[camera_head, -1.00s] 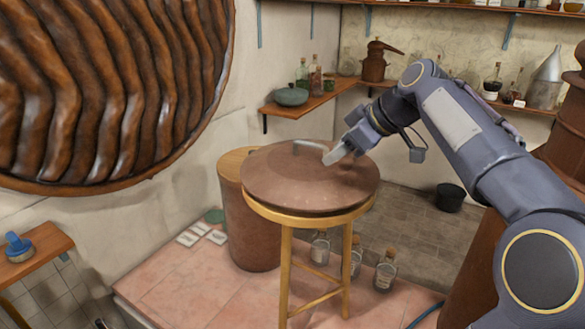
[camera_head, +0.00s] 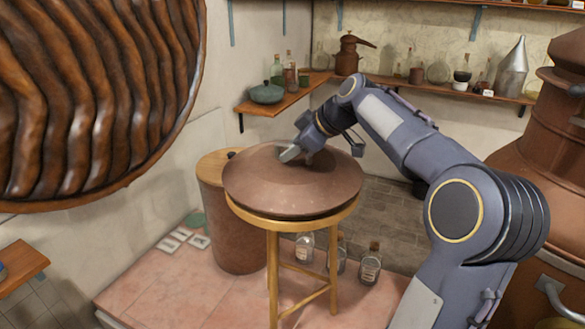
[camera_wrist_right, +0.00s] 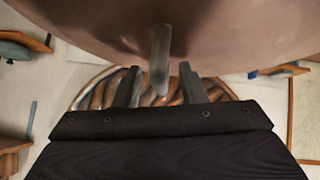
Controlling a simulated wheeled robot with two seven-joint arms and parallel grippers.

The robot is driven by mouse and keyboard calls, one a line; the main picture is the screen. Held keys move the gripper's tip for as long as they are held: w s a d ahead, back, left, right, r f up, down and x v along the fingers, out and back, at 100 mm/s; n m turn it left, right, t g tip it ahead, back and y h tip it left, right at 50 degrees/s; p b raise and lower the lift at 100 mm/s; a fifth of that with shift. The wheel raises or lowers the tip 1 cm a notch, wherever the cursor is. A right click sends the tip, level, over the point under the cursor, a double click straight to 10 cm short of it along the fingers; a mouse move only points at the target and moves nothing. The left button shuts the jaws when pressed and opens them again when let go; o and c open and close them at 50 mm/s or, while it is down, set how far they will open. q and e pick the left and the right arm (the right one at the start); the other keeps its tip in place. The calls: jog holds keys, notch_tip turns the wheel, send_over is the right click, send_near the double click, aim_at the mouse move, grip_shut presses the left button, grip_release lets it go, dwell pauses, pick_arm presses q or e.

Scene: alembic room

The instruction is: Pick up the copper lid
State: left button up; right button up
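The copper lid (camera_head: 290,187) is a wide, shallow brown dome lying on a round wooden stool (camera_head: 275,222) in the head view. In the right wrist view the lid (camera_wrist_right: 225,35) fills the top, with its grey handle (camera_wrist_right: 160,58) pointing toward the gap between my fingers. My right gripper (camera_head: 290,154) is at the top of the lid in the head view and hides the handle there. In the right wrist view my right gripper (camera_wrist_right: 159,85) is open, its fingers apart on either side of the handle's near end. My left gripper is not in view.
A copper barrel with a wooden top (camera_head: 235,235) stands close behind the stool, at left. Bottles (camera_head: 370,265) stand on the pink platform (camera_head: 170,285) behind the stool legs. A wall shelf (camera_head: 275,103) holds a green pot. A large copper vessel (camera_head: 540,150) stands at right.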

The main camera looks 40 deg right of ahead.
grip_shut()
jog(key=shift+r, duration=0.15)
dwell(1.2)
